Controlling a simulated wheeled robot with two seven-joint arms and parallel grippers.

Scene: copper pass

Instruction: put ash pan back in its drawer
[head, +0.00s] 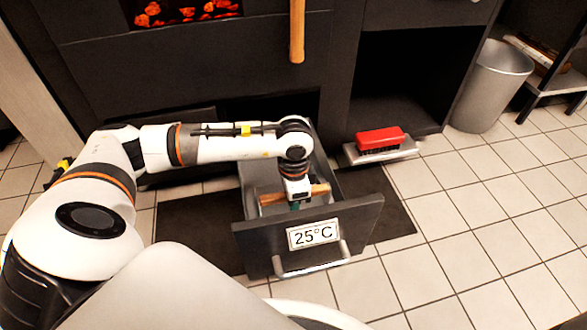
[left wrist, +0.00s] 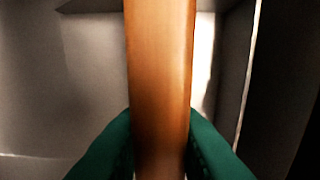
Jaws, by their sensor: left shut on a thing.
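The drawer (head: 364,217) is pulled out low in the dark range, with a 25°C label and a bar handle on its front. A wooden bar (head: 270,198), apparently the ash pan's handle, lies crosswise inside the drawer's outline near the front. My left gripper (head: 296,206) points down and is shut on this bar. In the left wrist view the bar (left wrist: 161,65) runs upright between the green fingertips, with grey metal walls around it. The arm hides much of the drawer's inside, so I cannot tell the pan's body from the drawer or whether it rests. My right gripper is not in view.
A dark mat (head: 195,222) lies under the drawer. A red brush (head: 380,139) sits on a metal dustpan (head: 402,151) to the right. A grey bin (head: 490,85) and a rack stand farther right. A wooden handle (head: 297,30) hangs above. Tiled floor is clear at the right.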

